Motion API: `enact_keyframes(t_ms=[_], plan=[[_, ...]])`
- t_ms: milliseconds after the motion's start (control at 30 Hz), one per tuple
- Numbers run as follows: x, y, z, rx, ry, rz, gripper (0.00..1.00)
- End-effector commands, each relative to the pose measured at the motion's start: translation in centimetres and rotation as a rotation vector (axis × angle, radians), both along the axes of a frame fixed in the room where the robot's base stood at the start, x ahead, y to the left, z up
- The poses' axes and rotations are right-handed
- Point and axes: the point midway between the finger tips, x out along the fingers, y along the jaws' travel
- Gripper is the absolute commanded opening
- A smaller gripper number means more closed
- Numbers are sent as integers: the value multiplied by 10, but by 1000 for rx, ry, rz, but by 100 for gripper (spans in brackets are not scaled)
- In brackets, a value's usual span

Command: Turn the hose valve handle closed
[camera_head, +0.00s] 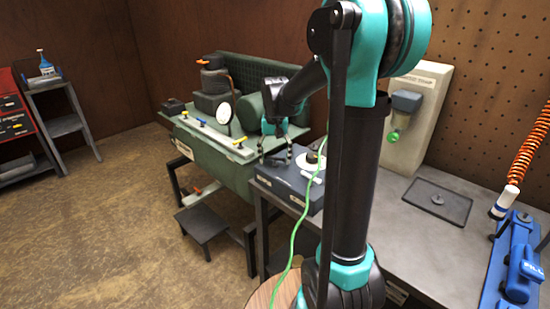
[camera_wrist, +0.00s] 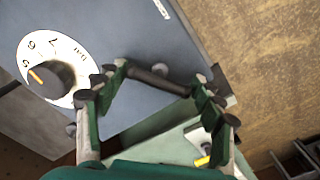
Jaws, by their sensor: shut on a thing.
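My gripper (camera_head: 276,153) is at the left end of the bench, beside the blue-grey box. In the wrist view, its fingers (camera_wrist: 158,85) are spread wide, with a short dark bar (camera_wrist: 158,82) across between their tips; the bar seems held end to end. The bar is over the edge of the blue-grey box (camera_wrist: 165,45), which has a white numbered dial (camera_wrist: 33,58) and dark knob. An orange coiled hose (camera_head: 530,145) with a white end meets a blue fixture marked FILL (camera_head: 522,265) at far right, away from my gripper. I cannot tell which part is the hose valve handle.
A green machine (camera_head: 215,150) with small yellow and blue handles stands behind my gripper. A tap with a green knob (camera_head: 394,136) is on a pale panel. The bench (camera_head: 410,235) has a dark plate (camera_head: 435,203) and bare space. A low step (camera_head: 208,218) stands on the floor.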

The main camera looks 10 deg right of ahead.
Motion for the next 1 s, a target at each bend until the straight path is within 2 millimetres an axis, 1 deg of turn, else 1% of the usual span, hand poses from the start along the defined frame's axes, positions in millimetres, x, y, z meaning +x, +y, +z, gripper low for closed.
enact_keyframes(t_ms=[200,500,700,1000], plan=[[0,1,0,1,0,-196,39],[0,1,0,1,0,-407,39],[0,1,0,1,0,-489,39],[1,1,0,1,0,-534,39]])
